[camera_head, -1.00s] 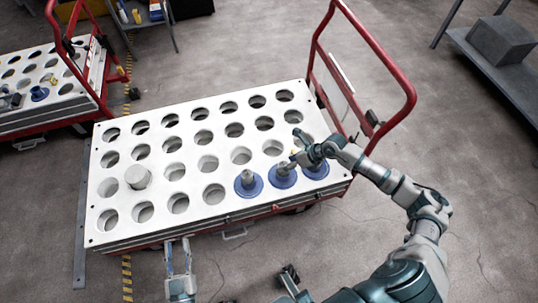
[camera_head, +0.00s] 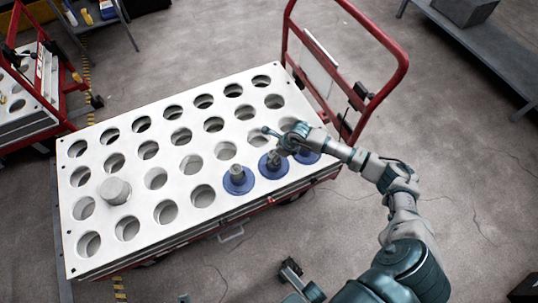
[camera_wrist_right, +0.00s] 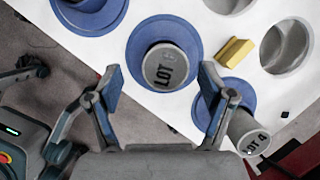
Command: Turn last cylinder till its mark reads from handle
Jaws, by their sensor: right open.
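Three blue-flanged grey cylinders sit in the near row of the white plate (camera_head: 215,127): left (camera_head: 238,178), middle (camera_head: 272,163) and last, nearest the handle (camera_head: 307,156). My right gripper (camera_head: 280,142) partly covers the last two. In the right wrist view my gripper (camera_wrist_right: 160,88) is open and empty, with one cylinder (camera_wrist_right: 168,62) just beyond its fingertips; its "LOT" mark runs steeply. The red handle (camera_head: 390,90) stands at the cart's right end. Only a sliver of what seems my left gripper (camera_head: 185,298) shows.
A yellow block (camera_wrist_right: 234,52) lies on the plate near the cylinders. A plain grey cylinder (camera_head: 114,190) stands in a hole at left; the other holes look empty. Another cart (camera_head: 25,100) is at far left, and a grey shelf (camera_head: 480,45) at top right.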

